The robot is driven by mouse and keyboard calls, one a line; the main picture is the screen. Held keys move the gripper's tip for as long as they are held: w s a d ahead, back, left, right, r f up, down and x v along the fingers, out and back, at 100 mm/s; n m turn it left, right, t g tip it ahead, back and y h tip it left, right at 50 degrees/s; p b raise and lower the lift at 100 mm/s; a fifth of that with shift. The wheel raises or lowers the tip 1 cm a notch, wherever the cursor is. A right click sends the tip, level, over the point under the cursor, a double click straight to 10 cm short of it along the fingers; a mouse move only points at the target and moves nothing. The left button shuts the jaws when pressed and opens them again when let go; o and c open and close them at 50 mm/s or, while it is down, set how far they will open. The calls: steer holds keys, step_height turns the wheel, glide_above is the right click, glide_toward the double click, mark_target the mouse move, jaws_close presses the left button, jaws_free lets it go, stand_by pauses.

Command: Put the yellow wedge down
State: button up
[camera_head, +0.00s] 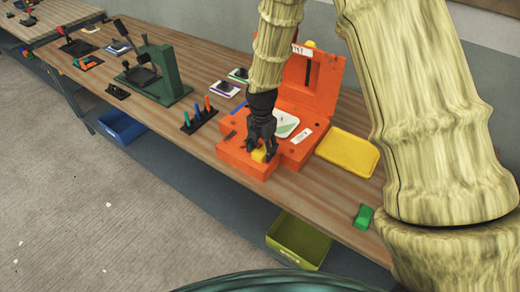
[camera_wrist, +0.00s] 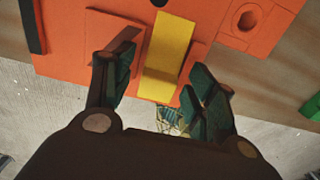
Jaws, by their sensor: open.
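The yellow wedge (camera_head: 259,155) lies on the front part of the orange case (camera_head: 239,160), just below my gripper (camera_head: 263,150). In the wrist view the wedge (camera_wrist: 168,58) shows as a yellow strip against the orange surface (camera_wrist: 75,58), between raised orange parts. My gripper (camera_wrist: 160,95) is open, with one dark finger to the left of the wedge and one to the right. A gap shows between the wedge and each fingertip in the wrist view. Part of the wedge is hidden by the fingers in the head view.
A yellow tray (camera_head: 348,152) lies right of the case, with a green block (camera_head: 363,217) near the front edge. The raised orange lid (camera_head: 312,80) stands behind. Coloured pegs (camera_head: 197,115) and a green press (camera_head: 165,75) stand to the left. Bins (camera_head: 298,240) sit below.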

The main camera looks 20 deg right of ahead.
step_height(320, 180, up, 12)
steer(key=b, duration=0.3)
steer(key=shift+b, duration=0.35)
steer(key=shift+a+f, duration=0.1)
stand_by(0.4)
